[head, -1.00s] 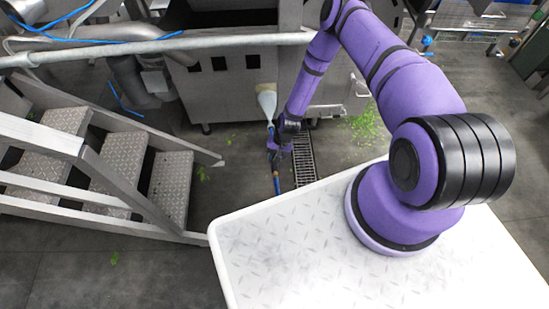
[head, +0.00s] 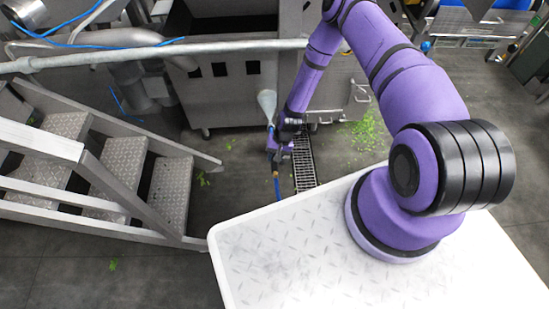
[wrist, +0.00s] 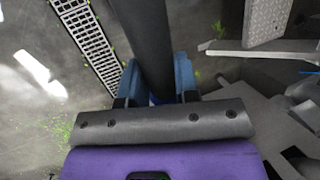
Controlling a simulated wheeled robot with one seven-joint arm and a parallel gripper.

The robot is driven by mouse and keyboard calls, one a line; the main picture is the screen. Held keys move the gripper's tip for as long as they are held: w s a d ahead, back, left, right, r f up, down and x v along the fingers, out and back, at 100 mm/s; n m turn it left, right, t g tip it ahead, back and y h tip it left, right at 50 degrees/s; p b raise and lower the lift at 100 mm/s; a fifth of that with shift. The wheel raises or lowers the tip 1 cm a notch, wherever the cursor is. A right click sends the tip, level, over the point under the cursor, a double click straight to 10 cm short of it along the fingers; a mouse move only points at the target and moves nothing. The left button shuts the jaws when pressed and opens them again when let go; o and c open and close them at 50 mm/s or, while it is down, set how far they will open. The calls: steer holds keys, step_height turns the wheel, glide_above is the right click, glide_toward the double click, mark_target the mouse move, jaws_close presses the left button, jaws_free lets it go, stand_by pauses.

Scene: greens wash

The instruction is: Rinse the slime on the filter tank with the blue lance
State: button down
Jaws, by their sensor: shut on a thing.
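The grey metal tank (head: 228,98), with a row of dark square openings, stands at the back in the head view; I take it for the filter tank. My gripper (head: 278,146) is low in front of it, shut on the blue lance (head: 271,129). A pale grey cone (head: 266,103) rises from the lance's front end against the tank face; I cannot tell if it is spray or a nozzle. In the wrist view the blue fingers of my gripper (wrist: 154,80) flank a thick dark shaft (wrist: 146,35), seemingly the lance. No slime can be made out on the tank.
Metal steps (head: 120,170) with a handrail stand on the left. A horizontal pipe (head: 150,54) crosses before the tank. A floor drain grate (head: 304,165) lies right of my gripper. Green scraps (head: 365,132) litter the floor. A hose trails below my gripper.

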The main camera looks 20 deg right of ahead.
steer(key=shift+r, duration=2.35)
steer(key=c, duration=1.4)
jaws_free()
steer(key=shift+c, duration=0.4)
